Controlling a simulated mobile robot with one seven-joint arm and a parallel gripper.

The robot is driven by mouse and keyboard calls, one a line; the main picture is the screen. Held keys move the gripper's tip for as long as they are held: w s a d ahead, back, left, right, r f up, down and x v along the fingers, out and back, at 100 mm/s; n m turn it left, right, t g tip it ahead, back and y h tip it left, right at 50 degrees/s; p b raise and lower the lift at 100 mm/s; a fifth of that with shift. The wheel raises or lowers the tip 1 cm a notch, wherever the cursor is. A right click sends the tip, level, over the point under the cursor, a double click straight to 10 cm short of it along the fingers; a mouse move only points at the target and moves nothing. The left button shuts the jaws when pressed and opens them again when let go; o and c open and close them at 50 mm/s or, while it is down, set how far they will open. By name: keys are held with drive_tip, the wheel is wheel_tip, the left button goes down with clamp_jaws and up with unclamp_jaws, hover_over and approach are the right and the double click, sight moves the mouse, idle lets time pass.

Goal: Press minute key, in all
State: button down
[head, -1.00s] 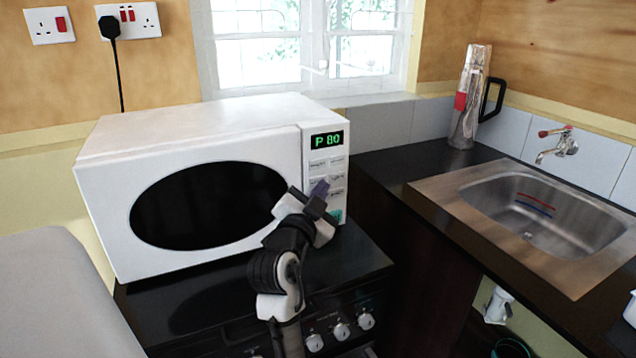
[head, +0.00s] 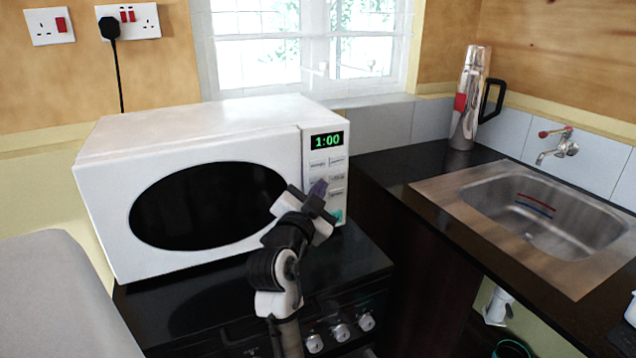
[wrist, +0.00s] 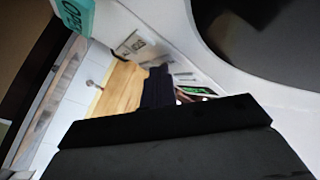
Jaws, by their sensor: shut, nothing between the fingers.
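The white microwave (head: 190,130) stands on the black counter, its door shut with a dark oval window. Below the display is a panel of pale keys (head: 318,163), whose small labels I cannot read. My gripper (head: 319,188) is shut and empty, its tips at the key panel's lower middle rows and covering part of them. I cannot tell whether the tips touch a key. In the wrist view the dark fingers (wrist: 158,88) point along the panel, and a teal OPEN key (wrist: 74,14) shows at the upper left.
A steel sink (head: 540,220) with a tap is at the right. A steel flask (head: 466,105) with a black handle stands at the back corner. Stove knobs (head: 340,332) lie below the microwave. A grey surface (head: 60,290) is at the lower left.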

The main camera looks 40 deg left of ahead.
drive_tip(key=shift+d, duration=0.15)
drive_tip(key=shift+s+d, duration=0.3)
drive_tip(key=shift+d, duration=0.25)
drive_tip(key=d, duration=0.1)
drive_tip(key=s+d, duration=0.1)
drive_tip(key=d, duration=0.1)
drive_tip(key=s+d, duration=0.1)
drive_tip(key=shift+d+b, duration=0.3)
drive_tip(key=shift+d, duration=0.05)
idle(0.7)
